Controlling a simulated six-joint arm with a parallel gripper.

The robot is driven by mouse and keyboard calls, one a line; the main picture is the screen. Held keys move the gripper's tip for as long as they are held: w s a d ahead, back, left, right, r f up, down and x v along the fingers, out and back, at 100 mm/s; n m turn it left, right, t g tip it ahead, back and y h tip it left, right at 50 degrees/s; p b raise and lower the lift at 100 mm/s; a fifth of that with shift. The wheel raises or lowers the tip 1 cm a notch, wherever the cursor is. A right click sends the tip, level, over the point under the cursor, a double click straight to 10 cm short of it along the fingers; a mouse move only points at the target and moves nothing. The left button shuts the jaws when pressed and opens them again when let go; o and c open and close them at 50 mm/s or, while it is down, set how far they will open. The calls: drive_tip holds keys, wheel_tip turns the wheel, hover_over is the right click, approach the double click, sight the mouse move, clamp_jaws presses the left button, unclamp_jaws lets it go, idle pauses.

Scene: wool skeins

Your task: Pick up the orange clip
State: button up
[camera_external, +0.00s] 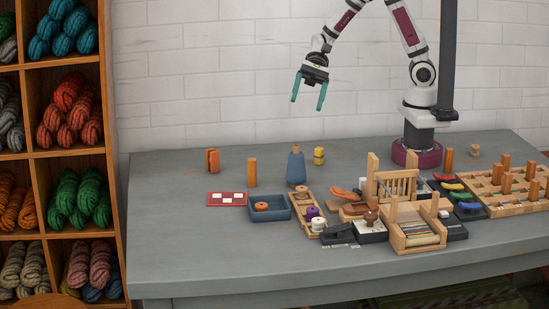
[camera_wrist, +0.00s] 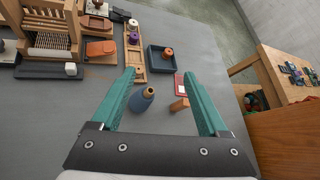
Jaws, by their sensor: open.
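An orange piece made of two upright halves (camera_external: 212,160), clip-like in shape, stands at the back left of the grey table. A second plain orange upright piece (camera_external: 252,172) stands to its right, near the blue bottle (camera_external: 296,167). I cannot tell for certain which is the clip. In the wrist view one orange piece (camera_wrist: 180,104) shows beside the right finger, partly hidden by it. My gripper (camera_external: 308,104) is open and empty, high above the back of the table, its teal fingers pointing down. Its fingers also frame the wrist view (camera_wrist: 160,76).
A blue-grey tray (camera_external: 270,217) holding an orange ring and a red card (camera_external: 227,203) lie in front of the orange pieces. Wooden looms (camera_external: 418,238) and a pegged wooden rack (camera_external: 500,212) crowd the right. The table's left front is clear.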

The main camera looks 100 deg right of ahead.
drive_tip(key=w+d+f+m+t, duration=0.4)
drive_tip(key=w+d+f+m, duration=0.1)
drive_tip(key=w+d, duration=0.15)
drive_tip(key=m+t+h, duration=0.3)
drive_tip(key=m+h, duration=0.2)
drive_tip(key=m, duration=0.2)
approach(213, 154)
drive_tip(key=x, duration=0.3)
drive_tip(key=d+x, duration=0.1)
drive_tip(key=x, duration=0.2)
drive_tip(key=f+x, duration=0.1)
drive_tip(key=x, duration=0.2)
drive_tip(key=shift+w+d+f, duration=0.1)
drive_tip(key=shift+w+d, duration=0.15)
drive_tip(key=shift+w, duration=0.15)
clamp_jaws()
